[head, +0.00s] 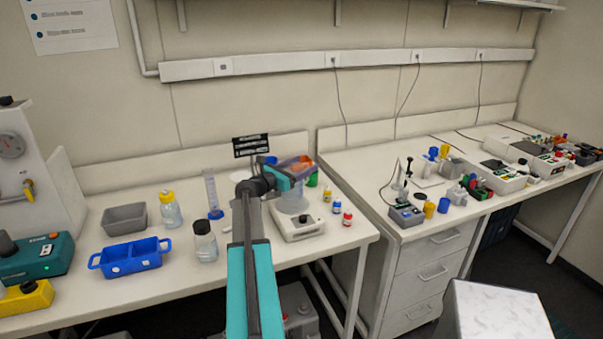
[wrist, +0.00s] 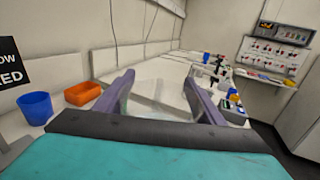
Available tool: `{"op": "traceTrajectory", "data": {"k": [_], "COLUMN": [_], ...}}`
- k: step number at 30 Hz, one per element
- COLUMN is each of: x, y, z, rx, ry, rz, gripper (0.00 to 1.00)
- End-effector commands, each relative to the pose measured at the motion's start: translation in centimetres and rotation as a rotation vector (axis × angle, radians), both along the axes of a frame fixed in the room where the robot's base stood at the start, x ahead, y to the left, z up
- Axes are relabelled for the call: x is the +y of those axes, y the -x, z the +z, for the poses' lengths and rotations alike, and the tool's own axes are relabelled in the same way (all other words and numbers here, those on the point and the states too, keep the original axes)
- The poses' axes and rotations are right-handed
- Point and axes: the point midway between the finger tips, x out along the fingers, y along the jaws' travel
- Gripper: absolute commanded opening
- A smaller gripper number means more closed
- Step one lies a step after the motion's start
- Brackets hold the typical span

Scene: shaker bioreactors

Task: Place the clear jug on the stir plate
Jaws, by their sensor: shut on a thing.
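The clear jug (head: 293,203) is see-through and shows below my gripper (head: 295,170) in the head view. It appears upright, at the top of the white stir plate (head: 300,229); I cannot tell whether its base touches the plate. In the wrist view my gripper (wrist: 162,92) has its two purple-grey fingers on either side of the faint clear jug (wrist: 155,108). The fingers are shut on it. My arm and gripper hide part of the jug's upper side in the head view.
Small bottles with red, blue and yellow caps (head: 337,207) stand right of the plate. A dark-capped bottle (head: 205,241), a measuring cylinder (head: 212,195) and a blue tray (head: 130,258) stand left. An orange tray (wrist: 82,94) and blue cup (wrist: 35,108) show in the wrist view.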

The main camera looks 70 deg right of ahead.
Motion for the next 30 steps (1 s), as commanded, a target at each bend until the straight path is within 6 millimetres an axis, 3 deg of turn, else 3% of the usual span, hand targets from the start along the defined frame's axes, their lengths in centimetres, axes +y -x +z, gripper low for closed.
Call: {"op": "traceTrajectory", "data": {"k": [14, 30], "x": [-0.2, -0.1], "y": [0.0, -0.1], "z": [-0.1, -3.4], "rx": [0.0, 0.0], "ry": [0.001, 0.001], "rz": [0.001, 0.002], "gripper": [0.1, 0.1]}}
